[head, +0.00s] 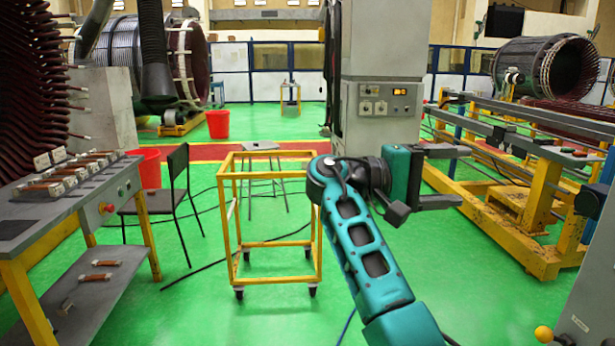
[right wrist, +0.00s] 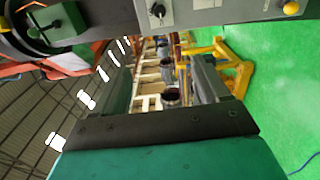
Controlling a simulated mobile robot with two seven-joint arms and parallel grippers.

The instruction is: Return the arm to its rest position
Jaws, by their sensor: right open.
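My right arm, teal with dark joints, rises from the bottom of the head view. My right gripper (head: 463,176) points to the right at its end, with its two dark fingers spread apart and nothing between them. In the right wrist view the gripper (right wrist: 155,62) also shows its two fingers apart and empty, with the distant hall between them. My left gripper and left arm are not in the head view.
A workbench (head: 55,212) with several coil parts stands at left. A yellow wheeled frame (head: 240,240) is left of my arm. A chair (head: 170,200) and red bin (head: 150,168) stand behind. A yellow machine frame (head: 500,215) is at right.

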